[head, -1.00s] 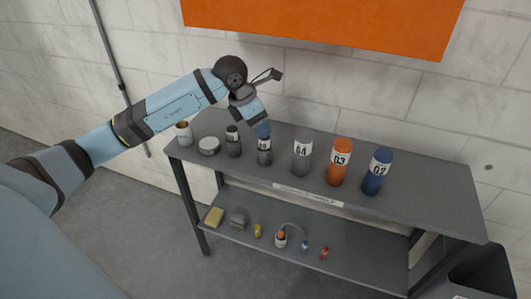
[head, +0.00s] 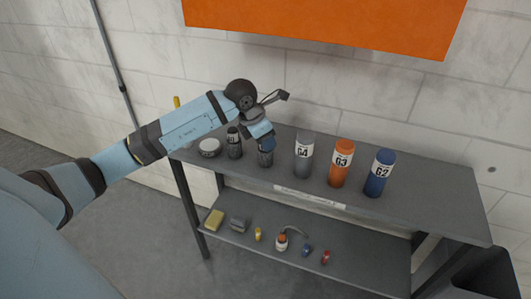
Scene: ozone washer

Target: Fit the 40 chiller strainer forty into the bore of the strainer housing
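My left gripper (head: 266,141) is right at the top of a dark grey cylinder (head: 265,157) on the upper shelf and overlaps it. The fingers are too small and too covered to tell whether they are open or shut on it. A similar dark cylinder with a white label (head: 234,146) stands just to its left. Both labels are too small to read, so I cannot tell which one is the strainer forty. I cannot identify the strainer housing for certain. My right gripper is not in view.
Grey G4 (head: 304,155), orange G3 (head: 341,163) and blue G2 (head: 379,173) cylinders stand upright to the right. A round whitish item (head: 209,147) lies left. Several small items, including a yellow block (head: 214,219), lie on the lower shelf (head: 350,262). The upper shelf's right end is clear.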

